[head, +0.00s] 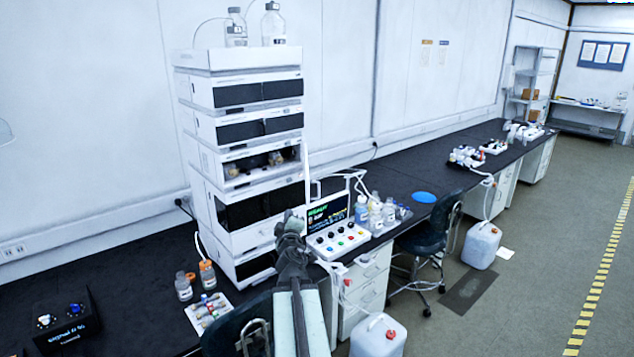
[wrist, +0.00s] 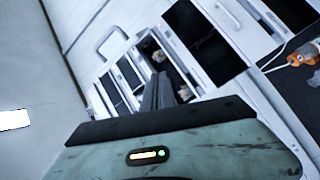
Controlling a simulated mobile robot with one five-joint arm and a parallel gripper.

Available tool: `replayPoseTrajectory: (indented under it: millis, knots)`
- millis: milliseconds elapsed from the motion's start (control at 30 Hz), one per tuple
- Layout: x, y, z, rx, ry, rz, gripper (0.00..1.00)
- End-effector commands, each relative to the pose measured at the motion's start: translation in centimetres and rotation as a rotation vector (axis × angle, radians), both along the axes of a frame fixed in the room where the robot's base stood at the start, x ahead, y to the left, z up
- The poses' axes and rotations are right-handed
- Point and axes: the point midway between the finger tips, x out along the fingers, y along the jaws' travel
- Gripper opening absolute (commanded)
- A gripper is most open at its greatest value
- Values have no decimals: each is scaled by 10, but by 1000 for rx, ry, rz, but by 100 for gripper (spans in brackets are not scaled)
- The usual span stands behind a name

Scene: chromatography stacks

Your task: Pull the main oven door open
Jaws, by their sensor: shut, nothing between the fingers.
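The white instrument stack (head: 243,61) stands on the black bench, its front facing right. Its tall lower module has a large dark front panel (head: 258,207), which I take as the main oven. A thin white upright panel (head: 306,165) stands at the stack's right edge; I cannot tell whether it is a door seen edge-on. My gripper (head: 291,216) is in front of the stack's lower right. In the wrist view its dark fingers (wrist: 158,88) are together and hold nothing. The stack's dark panels (wrist: 205,42) show beyond them. Whether the fingers touch the stack is unclear.
A control panel with coloured buttons (head: 338,240) and several bottles (head: 376,212) stand right of my gripper. Orange-capped bottles (head: 207,277) stand at the stack's left foot. A dark chair (head: 422,240) and a white canister (head: 378,336) occupy the floor. Open floor (head: 530,270) lies right.

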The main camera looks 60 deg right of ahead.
Motion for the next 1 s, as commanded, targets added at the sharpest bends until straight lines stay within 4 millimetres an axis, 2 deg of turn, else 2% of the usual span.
replayPoseTrajectory:
  millis: [33,100,200,300,367,667,767,1000]
  knots:
    - [-31,-24,31,-97,38,32,0]
    - [-60,-38,48,-212,111,104,0]
    - [-95,-48,55,-310,214,193,0]
    - [-116,-49,51,-352,283,256,0]
    - [-122,-49,48,-362,306,278,0]
    - [-119,-52,45,-367,317,293,0]
    - [-110,-59,45,-367,317,292,0]
    - [-72,-86,46,-368,316,292,0]
